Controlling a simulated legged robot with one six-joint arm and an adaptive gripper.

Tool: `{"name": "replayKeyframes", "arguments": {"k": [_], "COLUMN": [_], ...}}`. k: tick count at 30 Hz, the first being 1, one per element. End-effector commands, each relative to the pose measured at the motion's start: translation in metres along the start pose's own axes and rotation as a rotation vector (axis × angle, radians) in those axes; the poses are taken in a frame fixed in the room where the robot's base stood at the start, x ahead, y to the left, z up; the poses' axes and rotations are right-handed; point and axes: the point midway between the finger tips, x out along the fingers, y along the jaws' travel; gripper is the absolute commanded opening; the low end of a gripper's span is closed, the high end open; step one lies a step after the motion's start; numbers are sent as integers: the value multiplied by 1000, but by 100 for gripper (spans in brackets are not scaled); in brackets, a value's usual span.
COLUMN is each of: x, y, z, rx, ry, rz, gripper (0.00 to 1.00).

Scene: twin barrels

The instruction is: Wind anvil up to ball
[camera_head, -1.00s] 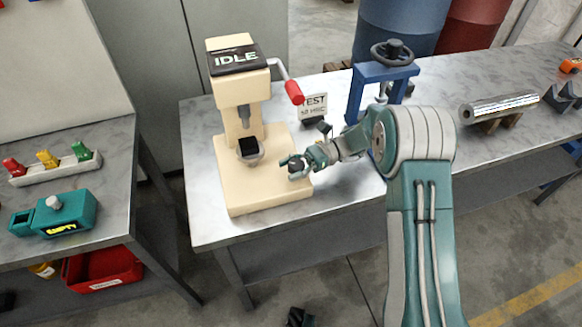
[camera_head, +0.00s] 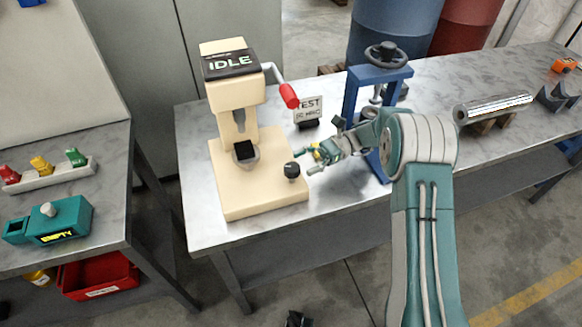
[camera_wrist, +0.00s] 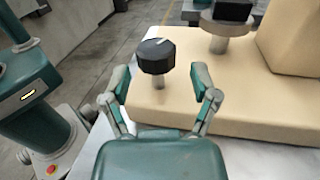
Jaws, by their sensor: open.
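The cream tester (camera_head: 233,85) stands on the bench with "IDLE" on its display. Its anvil (camera_head: 246,162) carries a black block (camera_head: 244,150), and a clear gap separates the block from the grey ball holder (camera_head: 237,115) above. A black knob (camera_head: 291,170) stands on a short post at the tester base's right side; it shows large in the wrist view (camera_wrist: 157,56). My gripper (camera_head: 312,161) is open just right of the knob, apart from it. In the wrist view its fingers (camera_wrist: 159,88) point towards the knob, which stands beyond the tips. The ball tip is too small to make out.
A crank with a red handle (camera_head: 288,96) sticks out from the tester's upper right. A "TEST" sign (camera_head: 308,109) stands behind my gripper. A blue press frame (camera_head: 380,75) is close to my arm. A metal bar (camera_head: 490,108) lies farther right.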

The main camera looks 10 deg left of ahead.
Motion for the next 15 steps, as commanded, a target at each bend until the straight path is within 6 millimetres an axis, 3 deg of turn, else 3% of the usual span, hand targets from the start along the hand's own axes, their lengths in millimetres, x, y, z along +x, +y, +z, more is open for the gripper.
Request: {"name": "replayKeyframes", "arguments": {"k": [4, 12, 13, 14, 15], "x": [-15, -17, -17, -17, -17], "y": [-1, -1, -1, -1, -1], "z": [-1, 0, 0, 0, 0], "rx": [0, 0, 0, 0, -1], "ry": [1, 1, 1, 1, -2], "rz": [-1, 1, 1, 0, -6], "gripper": [77, 77, 81, 93, 93]}}
